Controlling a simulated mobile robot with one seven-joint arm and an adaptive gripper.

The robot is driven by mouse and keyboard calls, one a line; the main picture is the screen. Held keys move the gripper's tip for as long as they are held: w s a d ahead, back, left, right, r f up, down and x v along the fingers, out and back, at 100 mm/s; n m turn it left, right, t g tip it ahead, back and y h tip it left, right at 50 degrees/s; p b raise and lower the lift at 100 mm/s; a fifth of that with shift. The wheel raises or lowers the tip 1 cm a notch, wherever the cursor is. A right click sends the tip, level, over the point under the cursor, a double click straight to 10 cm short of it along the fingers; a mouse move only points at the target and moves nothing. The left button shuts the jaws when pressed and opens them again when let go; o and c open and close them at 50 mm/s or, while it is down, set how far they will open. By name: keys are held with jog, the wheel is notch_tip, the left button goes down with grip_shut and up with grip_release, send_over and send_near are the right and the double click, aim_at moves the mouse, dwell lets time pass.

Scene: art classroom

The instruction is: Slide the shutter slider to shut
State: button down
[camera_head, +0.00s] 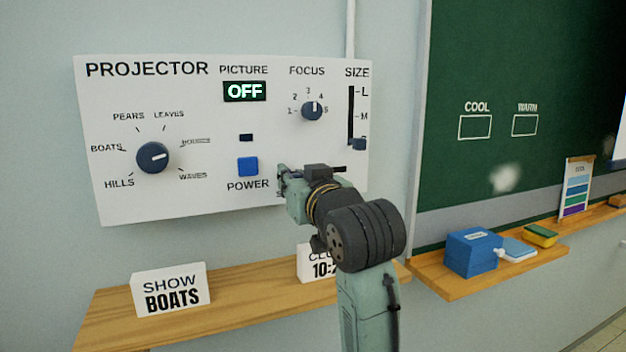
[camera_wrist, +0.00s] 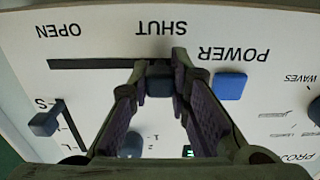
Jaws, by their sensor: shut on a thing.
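The white projector panel (camera_head: 200,195) is on the wall. In the wrist view, which shows the panel upside down, a dark slot (camera_wrist: 90,64) runs from the OPEN label to the SHUT label. The dark blue shutter slider (camera_wrist: 160,84) is at the SHUT end of the slot, below that label in the picture. My gripper (camera_wrist: 160,72) has a finger on each side of the slider and is shut on it. In the head view my gripper (camera_head: 283,180) is at the panel's lower right, beside the POWER button, and it and my arm hide the shutter slider and its slot.
The blue POWER button (camera_head: 248,166) is close beside my gripper. The focus knob (camera_head: 312,111) and size slider (camera_head: 358,144) are nearby. A wooden shelf (camera_head: 235,305) below carries a SHOW BOATS sign (camera_head: 171,290) and a partly hidden clock sign (camera_head: 316,264).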

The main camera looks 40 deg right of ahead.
jog(key=shift+a+f, duration=0.15)
jog(key=shift+a, duration=0.05)
jog(key=c, duration=1.5)
grip_release()
jog(key=shift+a, duration=0.1)
jog(key=shift+s, duration=0.15)
jog(key=shift+s, duration=0.3)
jog(key=v, duration=1.1)
jog(key=shift+s, duration=0.15)
